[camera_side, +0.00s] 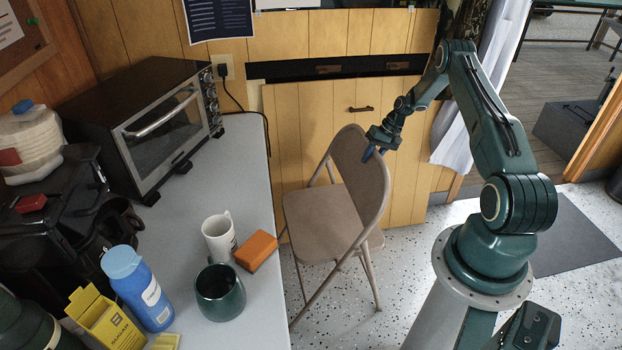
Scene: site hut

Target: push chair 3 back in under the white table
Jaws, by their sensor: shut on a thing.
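A beige folding chair (318,222) stands unfolded on the speckled floor, beside the right edge of the white table (255,190). The front left part of its seat comes close to the table edge; I cannot tell whether any of it is under the top. Its backrest (357,172) is on the right side, away from the table. No number shows on it. My gripper (374,153) is shut on the top right edge of the backrest. The fingertips are small and partly hidden against it.
On the table are a toaster oven (160,125), a white mug (219,240), a dark green mug (220,295), an orange block (256,250), a blue bottle (140,290) and a yellow box (104,322). Wooden cabinets (330,105) stand behind the chair. The floor right of the chair is clear up to my base.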

